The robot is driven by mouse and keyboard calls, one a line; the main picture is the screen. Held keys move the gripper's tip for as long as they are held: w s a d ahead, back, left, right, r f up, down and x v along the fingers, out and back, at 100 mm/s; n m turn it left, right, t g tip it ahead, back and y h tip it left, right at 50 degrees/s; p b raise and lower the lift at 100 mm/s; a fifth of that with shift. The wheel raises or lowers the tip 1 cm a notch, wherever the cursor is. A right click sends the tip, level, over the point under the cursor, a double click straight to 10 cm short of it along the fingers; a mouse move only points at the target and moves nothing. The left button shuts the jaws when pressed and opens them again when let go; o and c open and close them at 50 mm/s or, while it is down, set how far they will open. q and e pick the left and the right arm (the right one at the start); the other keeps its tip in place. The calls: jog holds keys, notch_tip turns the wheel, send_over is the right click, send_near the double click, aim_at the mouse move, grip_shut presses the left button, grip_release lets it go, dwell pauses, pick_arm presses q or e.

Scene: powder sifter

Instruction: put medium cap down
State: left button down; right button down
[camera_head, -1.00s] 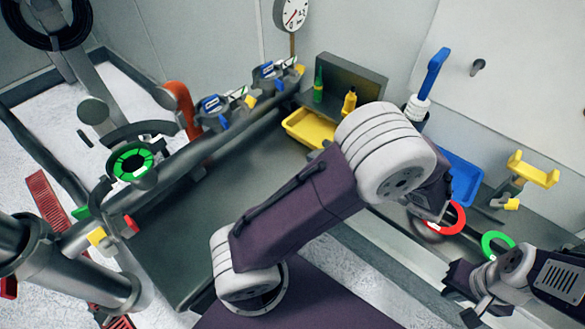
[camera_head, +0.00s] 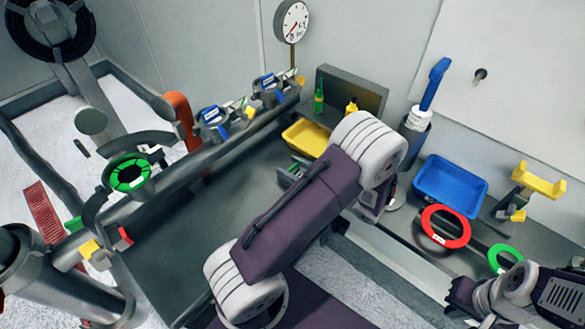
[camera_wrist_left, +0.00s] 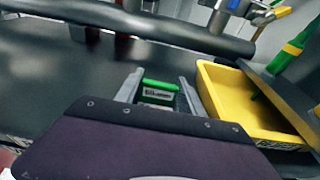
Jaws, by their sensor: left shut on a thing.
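My left gripper (camera_head: 292,173) shows past my left arm in the head view, beside the yellow tray and over the dark table. In the left wrist view its two fingers (camera_wrist_left: 158,92) are closed on a small green and dark piece (camera_wrist_left: 158,88) with a pale label. I cannot tell for sure that this piece is the medium cap. Whether it touches the table is not clear. My right gripper (camera_head: 462,294) is at the lower right of the head view, below the green ring (camera_head: 505,258), and its jaws cannot be made out.
The yellow tray (camera_head: 297,146) is right of my left gripper in the wrist view. A blue tray (camera_head: 452,180) and a red ring (camera_head: 446,240) lie to the right. A thick grey pipe (camera_head: 170,178) borders the table on the left. The dark tabletop (camera_head: 235,195) beside it is bare.

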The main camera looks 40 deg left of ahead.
pick_arm(q)
jog(key=shift+r, duration=0.1)
jog(key=shift+s, duration=0.1)
jog(key=c, duration=0.7)
grip_release()
jog(key=shift+r, duration=0.1)
jog(key=v, duration=1.2)
